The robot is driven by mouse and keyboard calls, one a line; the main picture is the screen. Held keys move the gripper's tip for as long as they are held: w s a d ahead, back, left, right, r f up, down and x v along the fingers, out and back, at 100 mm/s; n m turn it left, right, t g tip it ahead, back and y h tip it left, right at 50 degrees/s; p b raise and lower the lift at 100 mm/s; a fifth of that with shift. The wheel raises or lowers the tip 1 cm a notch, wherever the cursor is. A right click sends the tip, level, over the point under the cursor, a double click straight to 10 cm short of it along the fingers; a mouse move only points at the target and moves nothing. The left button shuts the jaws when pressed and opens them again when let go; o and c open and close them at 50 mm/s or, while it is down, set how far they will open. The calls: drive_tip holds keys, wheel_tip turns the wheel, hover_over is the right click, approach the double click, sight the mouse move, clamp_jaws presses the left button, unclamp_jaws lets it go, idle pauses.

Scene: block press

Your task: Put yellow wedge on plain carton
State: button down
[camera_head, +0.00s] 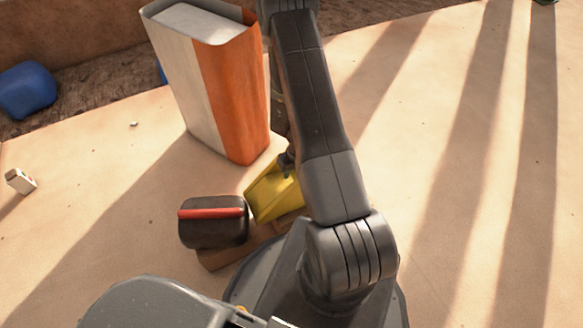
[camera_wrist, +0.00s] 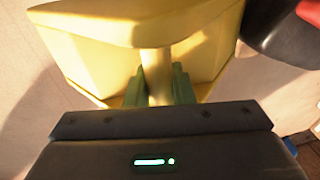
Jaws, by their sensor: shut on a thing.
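The yellow wedge (camera_head: 275,193) is beside my forearm in the head view, tilted, and it fills the top of the wrist view (camera_wrist: 110,45). My gripper's green fingers (camera_wrist: 160,84) are shut on a narrow upright part of it. In the head view my gripper is mostly hidden behind my arm. A plain brown carton (camera_head: 222,257) shows low beside my base, largely covered by other things and my arm. The wedge is over or next to its far side; I cannot tell whether they touch.
A dark rounded block with a red stripe (camera_head: 212,224) appears on or just in front of the carton, close left of the wedge. A tall orange-and-white box (camera_head: 225,90) stands behind. A small white block (camera_head: 20,181) lies far left, a blue object (camera_head: 27,90) beyond. The right floor is clear.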

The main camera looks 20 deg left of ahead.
drive_tip(key=shift+f, duration=0.2)
drive_tip(key=c, duration=1.3)
unclamp_jaws()
drive_tip(key=shift+o, duration=0.2)
wheel_tip(320, 180, up, 12)
drive_tip(key=d+p, duration=0.2)
drive_tip(key=p, duration=0.2)
drive_tip(key=shift+w, duration=0.25)
drive_tip(key=f+b, duration=0.1)
drive_tip(key=f, duration=0.3)
drive_tip(key=a+f+b, duration=0.1)
drive_tip(key=f+b, duration=0.1)
drive_tip(key=f, duration=0.2)
drive_tip(key=a+f+b, duration=0.1)
drive_tip(key=f, duration=0.3)
drive_tip(key=shift+s+f, duration=0.1)
drive_tip(key=shift+s, duration=0.15)
drive_tip(key=shift+r+p, duration=0.5)
drive_tip(key=shift+r, duration=1.1)
